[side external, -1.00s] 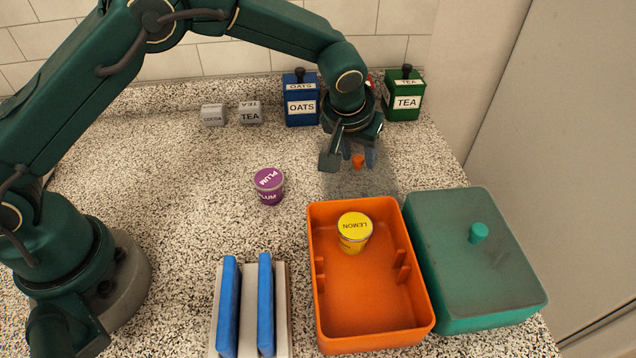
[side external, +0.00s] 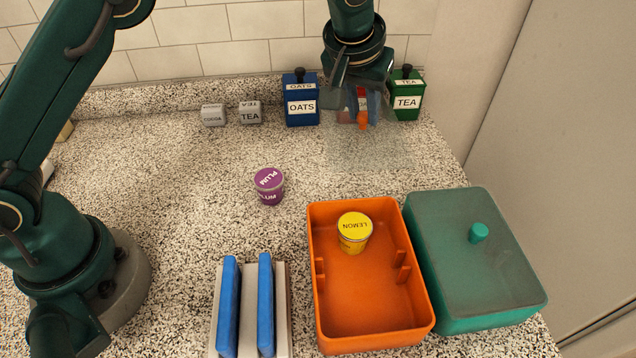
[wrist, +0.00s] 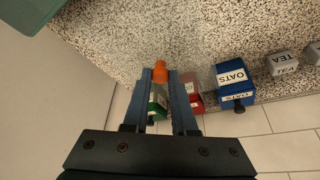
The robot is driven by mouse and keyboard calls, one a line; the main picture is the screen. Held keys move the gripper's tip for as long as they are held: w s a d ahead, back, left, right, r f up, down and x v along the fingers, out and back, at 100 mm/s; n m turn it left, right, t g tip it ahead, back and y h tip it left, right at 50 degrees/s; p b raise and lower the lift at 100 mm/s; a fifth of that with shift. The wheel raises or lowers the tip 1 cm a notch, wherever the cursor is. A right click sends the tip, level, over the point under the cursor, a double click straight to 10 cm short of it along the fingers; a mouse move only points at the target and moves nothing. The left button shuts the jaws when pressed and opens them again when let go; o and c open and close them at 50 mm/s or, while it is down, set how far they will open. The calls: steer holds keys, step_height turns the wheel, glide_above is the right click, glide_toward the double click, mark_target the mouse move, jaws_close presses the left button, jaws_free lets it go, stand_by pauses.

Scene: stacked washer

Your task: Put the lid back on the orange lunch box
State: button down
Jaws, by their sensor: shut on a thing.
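The orange lunch box (side external: 372,310) stands open at the front right of the counter. A yellow lemon tub (side external: 354,232) sits inside it toward the back. My gripper (side external: 362,108) is at the back of the counter, in front of the canisters, and is shut on the orange knob (side external: 362,121) of a clear, see-through lid (side external: 372,152). The lid is held off the counter; its edges are hard to make out. In the wrist view the orange knob (wrist: 160,75) shows between the fingertips.
A teal lunch box (side external: 500,265) with its lid on stands right beside the orange one. A plum tub (side external: 270,186) and a rack with blue panels (side external: 265,305) are to the left. OATS (side external: 300,100) and TEA (side external: 407,97) canisters stand behind; a red one (wrist: 192,92) shows between them.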

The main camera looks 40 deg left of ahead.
steer(key=shift+r, duration=0.35)
steer(key=shift+s+a+n+y, duration=0.3)
steer(key=shift+s+n, duration=0.25)
steer(key=shift+n, duration=0.15)
steer(key=s+d+r+m, duration=0.1)
steer(key=s+d+r, duration=0.1)
steer(key=s+d, duration=0.55)
steer(key=s+d+r, duration=0.2)
steer(key=s+d, duration=0.4)
steer(key=s, duration=0.3)
step_height(320, 180, down, 7)
steer(key=shift+w+a+r, duration=0.15)
steer(key=shift+a, duration=0.1)
steer(key=shift+m, duration=0.3)
stand_by(0.5)
steer(key=c, duration=0.6)
jaws_free()
steer(key=shift+c, duration=0.2)
steer(key=shift+o, duration=0.3)
